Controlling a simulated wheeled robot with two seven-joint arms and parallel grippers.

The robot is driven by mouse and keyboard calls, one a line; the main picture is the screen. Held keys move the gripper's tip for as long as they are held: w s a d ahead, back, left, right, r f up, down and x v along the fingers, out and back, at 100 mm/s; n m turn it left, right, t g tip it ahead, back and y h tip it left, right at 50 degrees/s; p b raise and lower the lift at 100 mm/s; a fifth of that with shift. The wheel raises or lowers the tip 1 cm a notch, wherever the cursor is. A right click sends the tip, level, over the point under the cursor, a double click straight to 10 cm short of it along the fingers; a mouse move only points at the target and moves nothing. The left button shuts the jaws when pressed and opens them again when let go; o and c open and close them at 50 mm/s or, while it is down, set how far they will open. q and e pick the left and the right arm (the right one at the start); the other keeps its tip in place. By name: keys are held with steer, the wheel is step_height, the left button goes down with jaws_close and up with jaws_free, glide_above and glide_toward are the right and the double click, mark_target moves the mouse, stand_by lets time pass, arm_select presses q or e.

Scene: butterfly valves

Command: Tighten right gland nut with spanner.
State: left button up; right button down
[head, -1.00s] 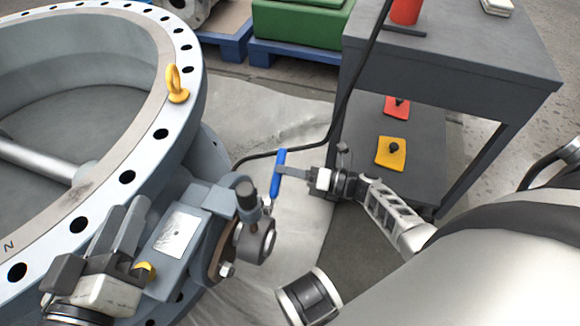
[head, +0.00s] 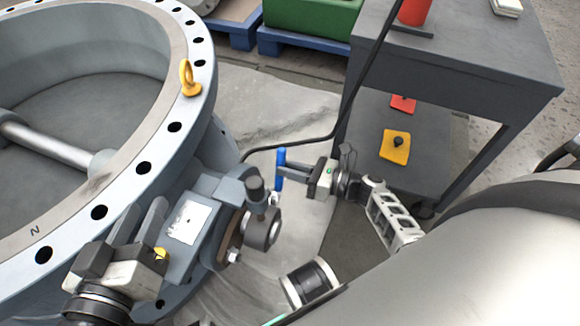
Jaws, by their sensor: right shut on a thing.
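The blue spanner (head: 280,170) is upright between the finger ends of my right gripper (head: 288,172), which is shut on it just right of the valve's shaft end. Much of the spanner is hidden or too small to tell. The grey valve neck (head: 210,185) carries a dark gland with a round stem end (head: 264,229). One bright nut (head: 275,198) shows at its upper right, close below the spanner, and another nut (head: 233,256) at its lower left. The spanner appears apart from both. My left gripper (head: 140,215) is open beside the neck, with its two fingers apart.
The large valve ring (head: 175,127) with bolt holes and a yellow lifting eye (head: 188,78) fills the left. A black cable (head: 300,143) crosses behind the spanner.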

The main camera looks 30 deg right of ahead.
steer(key=v, duration=0.5)
steer(key=shift+p, duration=0.35)
